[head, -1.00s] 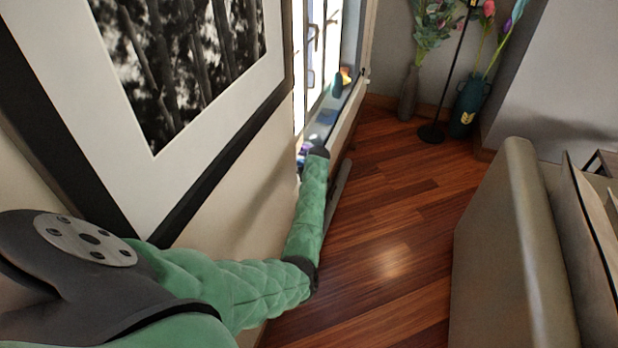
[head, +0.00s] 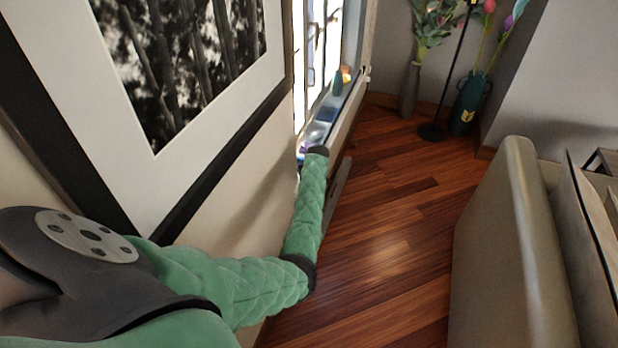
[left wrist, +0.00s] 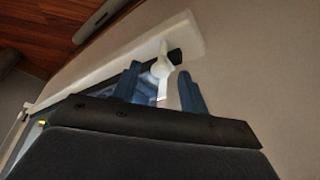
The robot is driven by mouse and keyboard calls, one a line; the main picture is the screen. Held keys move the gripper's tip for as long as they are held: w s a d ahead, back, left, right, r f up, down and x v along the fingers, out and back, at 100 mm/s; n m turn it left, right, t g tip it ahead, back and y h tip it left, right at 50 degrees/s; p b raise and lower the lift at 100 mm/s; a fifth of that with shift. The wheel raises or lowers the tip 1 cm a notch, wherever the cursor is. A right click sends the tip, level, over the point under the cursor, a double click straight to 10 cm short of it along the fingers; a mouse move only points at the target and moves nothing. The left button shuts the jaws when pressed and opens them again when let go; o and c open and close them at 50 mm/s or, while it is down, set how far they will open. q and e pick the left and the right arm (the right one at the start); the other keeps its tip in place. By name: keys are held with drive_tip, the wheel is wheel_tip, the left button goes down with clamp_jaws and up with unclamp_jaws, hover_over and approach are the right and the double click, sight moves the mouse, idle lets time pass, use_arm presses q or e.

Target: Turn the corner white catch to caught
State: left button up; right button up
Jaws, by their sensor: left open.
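In the head view my green left arm reaches along the wall to the window; the gripper and catch cannot be made out there. My right gripper is in neither view.
A large framed picture (head: 190,100) hangs on the wall beside my left arm. Small items lie on the window sill (head: 345,125). Vases (head: 468,103) and a lamp stand (head: 432,132) are at the back. A sofa (head: 505,240) stands right, with bare wooden floor (head: 390,220) between.

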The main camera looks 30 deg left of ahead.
use_arm(q)
drive_tip(key=shift+d+r, duration=0.1)
drive_tip(key=shift+r, duration=0.15)
drive_tip(key=b+v, duration=0.2)
drive_tip(key=v, duration=0.5)
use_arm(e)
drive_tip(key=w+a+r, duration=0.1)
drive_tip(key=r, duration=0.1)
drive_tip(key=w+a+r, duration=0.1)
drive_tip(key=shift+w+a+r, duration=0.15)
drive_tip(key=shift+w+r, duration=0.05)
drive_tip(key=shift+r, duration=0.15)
use_arm(q)
drive_tip(key=shift+s+r, duration=0.1)
drive_tip(key=shift+r, duration=0.05)
